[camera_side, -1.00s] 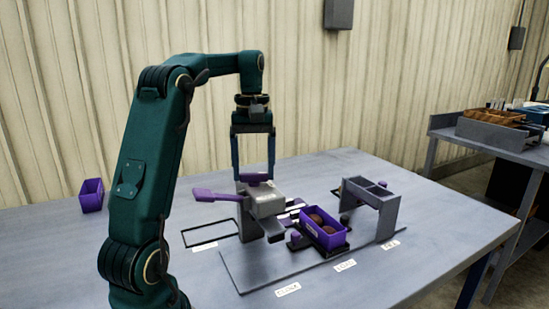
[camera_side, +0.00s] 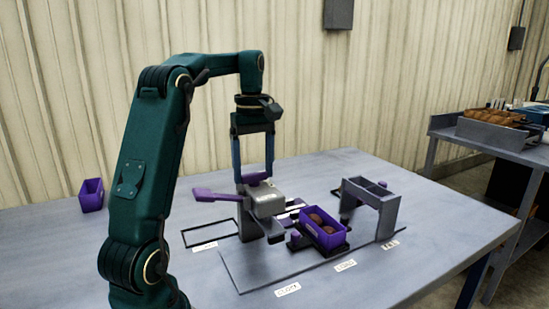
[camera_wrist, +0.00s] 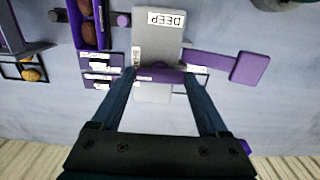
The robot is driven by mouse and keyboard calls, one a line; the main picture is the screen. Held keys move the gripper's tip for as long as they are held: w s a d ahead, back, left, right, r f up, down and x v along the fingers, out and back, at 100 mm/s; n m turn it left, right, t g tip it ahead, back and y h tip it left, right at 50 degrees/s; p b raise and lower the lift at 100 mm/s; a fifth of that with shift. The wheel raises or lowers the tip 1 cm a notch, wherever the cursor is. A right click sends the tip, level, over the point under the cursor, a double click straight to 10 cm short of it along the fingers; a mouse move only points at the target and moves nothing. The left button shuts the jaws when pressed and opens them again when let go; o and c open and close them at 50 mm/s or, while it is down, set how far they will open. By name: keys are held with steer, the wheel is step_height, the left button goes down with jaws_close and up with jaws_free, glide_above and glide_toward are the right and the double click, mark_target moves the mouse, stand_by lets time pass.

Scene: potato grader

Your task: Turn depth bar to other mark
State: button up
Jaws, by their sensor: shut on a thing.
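The depth bar is a short purple bar (camera_side: 256,179) on top of a grey box (camera_side: 268,200). In the wrist view the bar (camera_wrist: 160,75) lies roughly left to right between my fingertips. My gripper (camera_side: 255,181) points down and is shut on the bar, one finger at each end; it also shows in the wrist view (camera_wrist: 158,74). A label reading DEEP (camera_wrist: 166,18) is on the box top, off the bar's side. A second label (camera_wrist: 137,58), partly hidden and beginning "SH", is near the bar's left end.
A purple paddle lever (camera_side: 215,195) sticks out from the box. A purple bin (camera_side: 323,237) holding potatoes stands beside it, near a grey stand (camera_side: 378,192). Another purple bin (camera_side: 91,195) is at the far left.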

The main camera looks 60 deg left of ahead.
mark_target(254, 173)
steer(key=shift+r, duration=0.1)
steer(key=o, duration=1.2)
steer(key=shift+o, duration=0.2)
steer(key=shift+r, duration=2.5)
